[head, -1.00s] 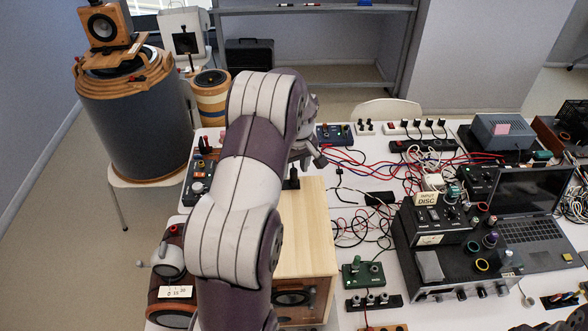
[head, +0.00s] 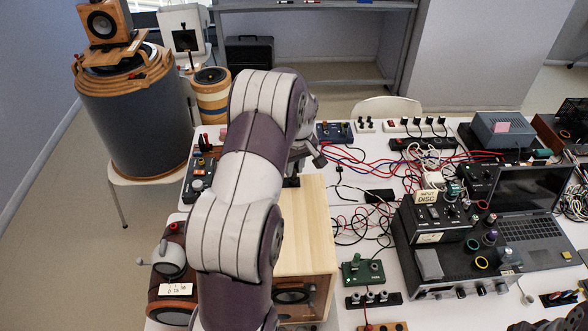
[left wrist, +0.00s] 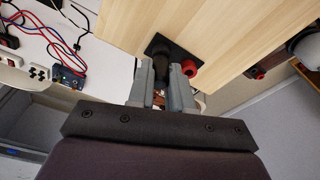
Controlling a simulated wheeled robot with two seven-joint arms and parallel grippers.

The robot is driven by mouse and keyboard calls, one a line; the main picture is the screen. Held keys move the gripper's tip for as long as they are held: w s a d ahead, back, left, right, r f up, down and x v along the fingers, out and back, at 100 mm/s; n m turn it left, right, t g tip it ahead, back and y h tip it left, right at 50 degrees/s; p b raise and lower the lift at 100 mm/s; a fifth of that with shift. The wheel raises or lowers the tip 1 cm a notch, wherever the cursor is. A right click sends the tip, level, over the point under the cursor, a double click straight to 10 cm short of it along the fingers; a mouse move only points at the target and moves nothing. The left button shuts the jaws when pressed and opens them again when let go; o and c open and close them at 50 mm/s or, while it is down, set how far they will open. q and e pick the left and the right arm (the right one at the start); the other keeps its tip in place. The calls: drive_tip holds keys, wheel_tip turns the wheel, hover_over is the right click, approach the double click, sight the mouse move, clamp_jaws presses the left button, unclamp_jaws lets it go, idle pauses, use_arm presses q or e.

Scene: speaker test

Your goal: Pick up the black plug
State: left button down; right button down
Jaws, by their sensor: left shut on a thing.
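The black plug (left wrist: 157,68) stands at a black terminal plate (left wrist: 172,47) on the light wooden box, beside a red post (left wrist: 189,68). In the left wrist view it sits between the two grey fingers of my left gripper (left wrist: 160,90), which is shut on it. In the head view my left gripper (head: 306,158) is over the far end of the wooden box (head: 308,225), and my arm hides much of it. The plug's lower part is hard to make out, so I cannot tell whether it is clear of the plate. My right gripper is not in view.
Red, blue and black cables (head: 360,160) lie right of the box. A green unit (head: 363,272), a black amplifier (head: 455,262) and a laptop (head: 525,205) stand further right. A large round speaker (head: 135,125) stands at the left.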

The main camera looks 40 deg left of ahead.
use_arm(q)
drive_tip(key=r+b, duration=0.2)
drive_tip(key=shift+w+a+r, duration=0.1)
drive_tip(key=shift+w+r, duration=0.1)
drive_tip(key=shift+r, duration=0.1)
drive_tip(key=w+d+r+p, duration=0.2)
drive_tip(key=d+r, duration=0.5)
drive_tip(key=d, duration=0.4)
drive_tip(key=shift+w+d+r+p, duration=0.2)
drive_tip(key=shift+w+r+p, duration=0.2)
drive_tip(key=shift+p, duration=0.15)
wheel_tip(320, 180, up, 4)
drive_tip(key=p, duration=0.4)
drive_tip(key=shift+f, duration=0.1)
